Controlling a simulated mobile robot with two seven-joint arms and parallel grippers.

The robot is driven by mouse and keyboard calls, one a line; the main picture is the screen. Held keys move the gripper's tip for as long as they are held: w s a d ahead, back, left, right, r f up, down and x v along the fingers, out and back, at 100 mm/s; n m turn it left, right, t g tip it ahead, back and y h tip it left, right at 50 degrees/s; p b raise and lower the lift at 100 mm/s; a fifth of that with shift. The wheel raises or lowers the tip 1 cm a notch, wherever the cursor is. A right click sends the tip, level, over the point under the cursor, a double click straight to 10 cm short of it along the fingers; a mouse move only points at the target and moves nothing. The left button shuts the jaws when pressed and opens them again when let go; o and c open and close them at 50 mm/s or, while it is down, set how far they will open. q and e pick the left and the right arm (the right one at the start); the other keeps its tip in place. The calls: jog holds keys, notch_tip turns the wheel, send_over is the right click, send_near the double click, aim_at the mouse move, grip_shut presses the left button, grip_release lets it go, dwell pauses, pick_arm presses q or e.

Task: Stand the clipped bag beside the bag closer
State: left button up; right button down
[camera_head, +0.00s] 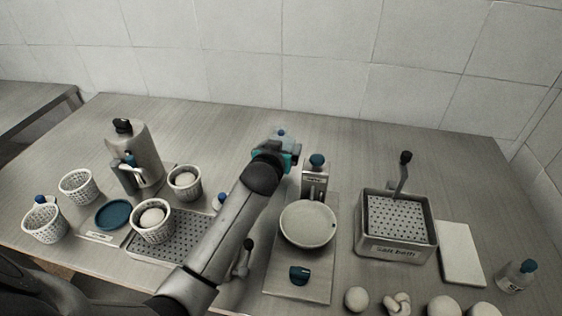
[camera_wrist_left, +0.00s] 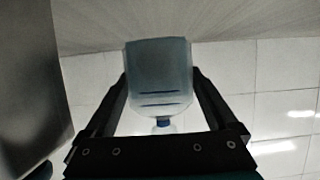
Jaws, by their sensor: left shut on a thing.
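My left gripper (camera_head: 280,145) is shut on a pale blue, see-through bag (camera_wrist_left: 159,75) with a small blue clip (camera_wrist_left: 163,122). In the head view only a little of the bag (camera_head: 281,133) shows past the gripper. An upright metal device with a blue knob (camera_head: 315,178), apparently the bag closer, stands just right of the gripper. Its grey side (camera_wrist_left: 25,80) seems to fill the left of the left wrist view, apart from the bag. I cannot tell whether the bag touches the table. My right gripper is out of view.
A round bowl (camera_head: 307,223) sits in front of the device. A metal bath with a perforated tray (camera_head: 395,246) stands to the right. Perforated baskets (camera_head: 76,187), a metal canister (camera_head: 143,150) and a drip tray (camera_head: 172,262) lie left. The table behind the gripper is clear.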

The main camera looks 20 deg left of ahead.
pick_arm(q)
jog(key=shift+f+b, duration=0.55)
jog(key=shift+f, duration=1.4)
jog(key=shift+f, duration=0.2)
jog(key=o, duration=1.3)
jog(key=shift+r, duration=0.1)
